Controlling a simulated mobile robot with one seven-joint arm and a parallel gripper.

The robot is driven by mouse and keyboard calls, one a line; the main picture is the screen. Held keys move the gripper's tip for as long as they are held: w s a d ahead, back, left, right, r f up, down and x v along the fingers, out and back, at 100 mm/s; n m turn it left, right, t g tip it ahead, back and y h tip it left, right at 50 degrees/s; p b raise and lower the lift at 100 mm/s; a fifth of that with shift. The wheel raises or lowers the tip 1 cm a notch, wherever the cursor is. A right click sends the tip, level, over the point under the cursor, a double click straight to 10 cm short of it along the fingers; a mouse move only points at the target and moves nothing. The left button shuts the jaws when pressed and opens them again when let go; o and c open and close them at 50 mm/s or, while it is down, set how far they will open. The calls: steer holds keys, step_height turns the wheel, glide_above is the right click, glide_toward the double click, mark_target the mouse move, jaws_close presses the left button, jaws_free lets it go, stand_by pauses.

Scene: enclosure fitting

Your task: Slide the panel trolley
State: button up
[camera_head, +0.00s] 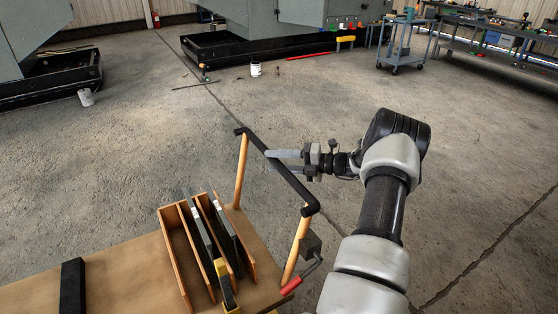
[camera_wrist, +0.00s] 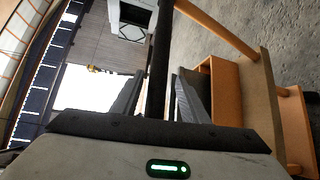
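The panel trolley (camera_head: 120,272) is a wooden deck at the lower left of the head view. Two wooden posts carry its black handle bar (camera_head: 292,184). Upright wooden dividers (camera_head: 172,250) on the deck hold thin dark panels. My gripper (camera_head: 279,160) is at the handle bar, its fingers reaching across the bar. In the wrist view the black bar (camera_wrist: 161,40) runs between the two fingers of my gripper (camera_wrist: 158,82), with a narrow gap showing on each side. The fingers look open around the bar. Contact with the bar cannot be seen.
A red-handled lever (camera_head: 292,285) sits by the trolley's near post. Open concrete floor lies beyond the handle.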

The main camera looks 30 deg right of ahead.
steer(key=shift+d, duration=0.2)
steer(key=v, duration=1.7)
steer(key=shift+s+b, duration=0.25)
steer(key=shift+b, duration=0.2)
